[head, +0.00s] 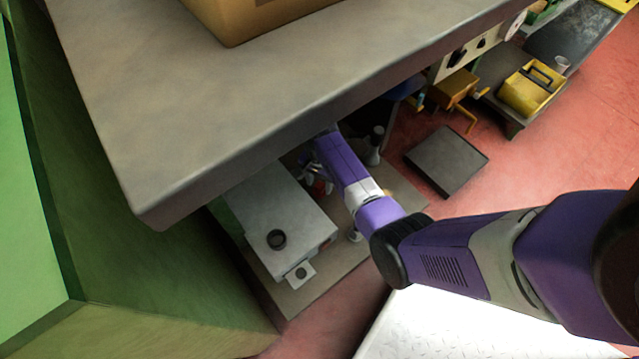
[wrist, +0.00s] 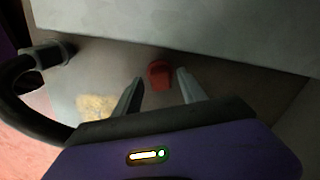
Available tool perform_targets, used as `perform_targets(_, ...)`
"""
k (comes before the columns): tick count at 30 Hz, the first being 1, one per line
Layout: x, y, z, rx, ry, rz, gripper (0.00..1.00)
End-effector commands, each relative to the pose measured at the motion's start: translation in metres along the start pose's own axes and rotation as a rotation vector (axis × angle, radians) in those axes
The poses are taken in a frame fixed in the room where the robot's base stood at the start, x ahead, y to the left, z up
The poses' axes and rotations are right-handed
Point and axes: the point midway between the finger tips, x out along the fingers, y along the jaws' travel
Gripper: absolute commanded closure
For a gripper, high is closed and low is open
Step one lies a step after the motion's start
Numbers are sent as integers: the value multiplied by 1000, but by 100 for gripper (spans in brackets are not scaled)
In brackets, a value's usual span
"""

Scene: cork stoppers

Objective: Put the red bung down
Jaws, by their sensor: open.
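The red bung (wrist: 159,73) shows in the wrist view just beyond and between the tips of my gripper (wrist: 160,80). It appears to rest on the grey-brown surface. The two fingers are spread apart, with a gap between each of them and the bung. In the head view, my gripper (head: 310,172) is low beneath the overhanging grey top, and a small patch of red (head: 320,187) shows beside it. Most of the bung is hidden there.
The large grey tabletop (head: 190,110) overhangs. A dark cylindrical object (wrist: 47,55) lies to the left in the wrist view. A dark slab (head: 446,160) lies on the red floor.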

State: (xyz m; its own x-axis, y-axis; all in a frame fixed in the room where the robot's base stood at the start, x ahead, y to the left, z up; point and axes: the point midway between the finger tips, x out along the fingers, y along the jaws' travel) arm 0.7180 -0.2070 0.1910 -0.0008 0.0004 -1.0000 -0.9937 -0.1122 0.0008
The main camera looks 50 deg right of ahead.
Motion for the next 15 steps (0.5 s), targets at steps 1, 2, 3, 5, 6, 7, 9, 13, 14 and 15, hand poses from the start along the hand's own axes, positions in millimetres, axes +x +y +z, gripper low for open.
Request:
perform_targets(1,-16,0,0,0,1,-1,52)
perform_targets(2,-22,0,0,0,1,-1,52)
perform_targets(3,-31,-1,0,0,2,-3,52)
perform_targets(5,-44,0,0,0,1,-2,52)
perform_targets(6,-53,-1,0,0,2,-3,52)
perform_targets(7,-59,-1,0,0,1,-2,52)
perform_targets(9,-72,-1,0,0,2,-2,52)
perform_targets(13,-91,-1,0,-1,1,-2,52)
perform_targets(14,-94,-1,0,-1,1,-1,52)
perform_targets(15,-97,0,0,-1,0,0,52)
